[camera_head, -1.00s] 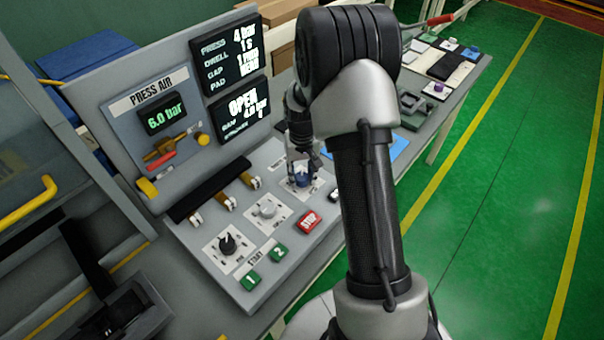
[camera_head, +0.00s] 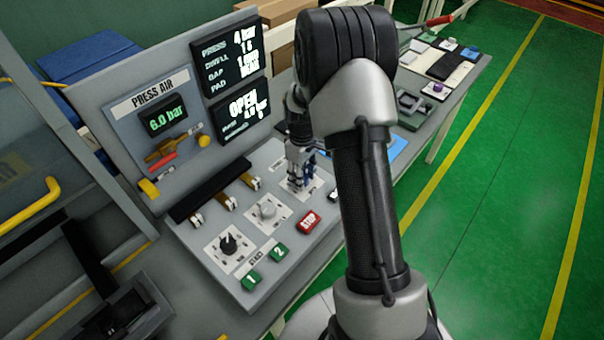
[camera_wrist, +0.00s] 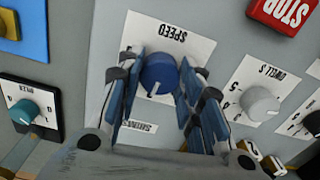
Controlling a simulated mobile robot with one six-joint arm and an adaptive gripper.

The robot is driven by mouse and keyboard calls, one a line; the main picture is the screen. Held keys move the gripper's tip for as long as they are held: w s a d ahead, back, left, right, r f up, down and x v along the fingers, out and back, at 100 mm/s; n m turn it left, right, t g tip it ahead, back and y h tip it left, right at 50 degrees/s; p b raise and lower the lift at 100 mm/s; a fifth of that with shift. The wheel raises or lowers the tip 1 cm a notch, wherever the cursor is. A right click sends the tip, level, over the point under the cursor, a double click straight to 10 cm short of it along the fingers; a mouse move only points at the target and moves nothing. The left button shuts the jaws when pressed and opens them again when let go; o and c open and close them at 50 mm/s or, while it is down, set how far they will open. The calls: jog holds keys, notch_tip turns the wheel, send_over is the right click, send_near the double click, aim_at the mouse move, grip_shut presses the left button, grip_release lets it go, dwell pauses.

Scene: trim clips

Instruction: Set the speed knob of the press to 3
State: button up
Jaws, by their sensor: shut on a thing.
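The speed knob (camera_wrist: 158,72) is round and blue with a white pointer mark. In the wrist view it sits on a white plate (camera_wrist: 187,44) labelled SPEED, which appears upside down. The pointer mark is toward the lower edge of that view. My gripper (camera_wrist: 161,76) is shut on the knob, with one blue-padded finger on each side. The fingers cover most of the dial's markings, so I cannot read the setting. In the head view my gripper (camera_head: 300,178) is down on the press panel (camera_head: 206,289) and mostly hides the knob.
A grey dwell knob (camera_wrist: 260,103) is beside the speed plate, and a red STOP button (camera_wrist: 284,12) is near the corner. A teal knob (camera_wrist: 24,111) is on the other side. Green start buttons (camera_head: 251,280) and a black knob (camera_head: 228,244) are on the panel's near part.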

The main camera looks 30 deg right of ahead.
jog(key=shift+n, duration=0.6)
jog(key=o, duration=1.1)
jog(key=shift+c, duration=0.2)
jog(key=shift+r, duration=0.1)
notch_tip(320, 180, up, 12)
